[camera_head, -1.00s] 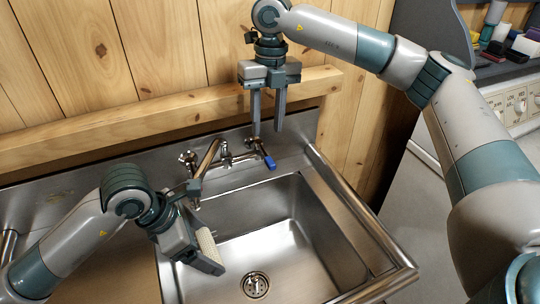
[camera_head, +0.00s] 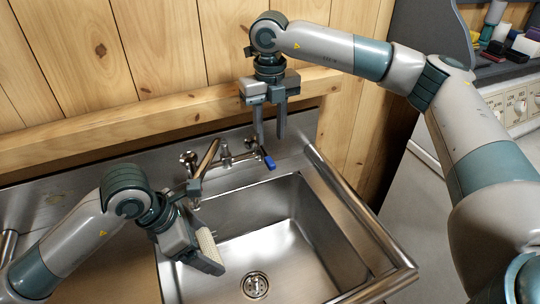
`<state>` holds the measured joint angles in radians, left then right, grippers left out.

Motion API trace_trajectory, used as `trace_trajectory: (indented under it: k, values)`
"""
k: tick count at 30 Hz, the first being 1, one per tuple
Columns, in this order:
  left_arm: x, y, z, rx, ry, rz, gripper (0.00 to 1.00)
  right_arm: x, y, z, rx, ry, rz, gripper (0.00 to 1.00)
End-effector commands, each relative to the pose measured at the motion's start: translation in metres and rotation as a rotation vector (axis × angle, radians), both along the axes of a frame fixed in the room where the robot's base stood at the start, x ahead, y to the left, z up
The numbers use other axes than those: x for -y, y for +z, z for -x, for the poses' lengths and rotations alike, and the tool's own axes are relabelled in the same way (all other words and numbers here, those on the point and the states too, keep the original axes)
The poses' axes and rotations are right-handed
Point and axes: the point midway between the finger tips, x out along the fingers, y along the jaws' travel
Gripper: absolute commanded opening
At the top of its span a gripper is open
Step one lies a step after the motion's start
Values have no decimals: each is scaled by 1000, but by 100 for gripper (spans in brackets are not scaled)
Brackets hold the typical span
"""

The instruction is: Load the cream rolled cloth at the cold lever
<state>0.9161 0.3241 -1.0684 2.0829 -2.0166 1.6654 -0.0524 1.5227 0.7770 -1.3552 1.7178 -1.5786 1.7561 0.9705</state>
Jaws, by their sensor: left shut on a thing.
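The cream rolled cloth (camera_head: 207,243) is in my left gripper (camera_head: 208,250), which is shut on it over the left side of the sink basin. Part of the cloth is hidden by the gripper's fingers. The cold lever (camera_head: 268,161), with a blue end, is on the right side of the wall faucet (camera_head: 226,158). My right gripper (camera_head: 270,139) points down just above and behind the blue lever. Its two fingers are apart, with nothing seen between them. Whether a fingertip touches the lever I cannot tell.
The steel sink (camera_head: 290,238) has an empty basin with a drain (camera_head: 255,285). The faucet spout (camera_head: 206,160) rises between my two grippers. A wooden rail (camera_head: 150,122) runs along the wall behind. A raised steel edge (camera_head: 360,220) bounds the right side.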

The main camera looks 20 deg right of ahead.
Motion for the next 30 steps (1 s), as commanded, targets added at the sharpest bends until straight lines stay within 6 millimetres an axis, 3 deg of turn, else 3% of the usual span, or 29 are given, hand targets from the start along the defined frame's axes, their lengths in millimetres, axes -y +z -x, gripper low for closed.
trace_trajectory:
  k: [9, 15, 28, 30]
  values:
    - [0, 0, 0, 0, 0, 0, 67, 0, -54, 1, -2, 0, 1, 34]
    - [0, 0, 0, 0, 0, 0, 67, 0, -75, 0, -1, 0, -1, 34]
    - [0, 0, 0, 0, 0, 0, 67, 0, -83, 0, 0, 0, 0, 34]
    - [0, 0, 0, 0, 0, 0, 67, 0, -83, 0, 0, 0, 0, 20]
